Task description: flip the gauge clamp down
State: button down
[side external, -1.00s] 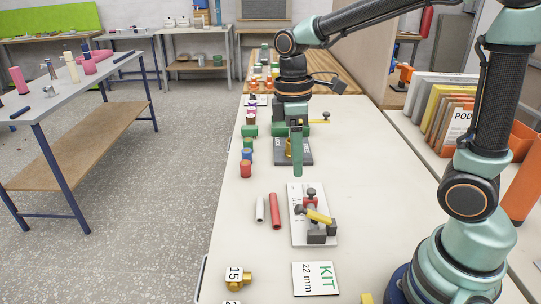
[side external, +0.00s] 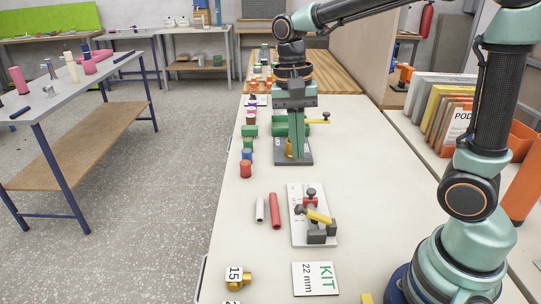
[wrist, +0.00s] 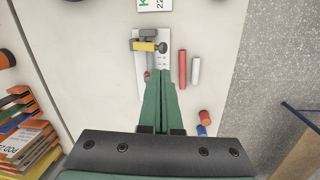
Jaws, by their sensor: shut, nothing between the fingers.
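My gripper (side external: 297,156) is shut and empty, pointing down over a dark grey plate (side external: 306,161) in the side view. It hides part of a green clamp body (side external: 281,130) and of a brass piece (side external: 289,147) on that plate. A yellow lever (side external: 319,121) sticks out level to the right there. Nearer, a white plate (side external: 298,233) carries a second clamp with a yellow lever (side external: 318,216), a red part and dark blocks. In the wrist view this yellow lever (wrist: 144,46) lies beyond my closed fingertips (wrist: 162,73). I cannot tell which is the gauge clamp.
Several coloured cylinders line the bench's left edge, such as a red one (side external: 245,169). A KIT card (side external: 316,279) lies nearer.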

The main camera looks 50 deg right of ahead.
jog(key=m, duration=1.7)
send_near(314, 216)
jog(key=w+f, duration=0.1)
jog(key=w+a+f, duration=0.1)
jog(key=shift+f+g, duration=0.3)
jog(key=shift+w+a+f, duration=0.15)
jog(key=shift+a+f, duration=0.1)
jog(key=shift+f, duration=0.5)
jog(key=shift+w+a+f, duration=0.4)
jog(key=shift+f, duration=0.4)
jog(key=shift+w+a+f, duration=0.35)
jog(key=shift+f, duration=0.45)
jog(key=shift+w+a+f, duration=0.4)
jog(key=shift+f, duration=0.4)
jog(key=shift+r, duration=0.15)
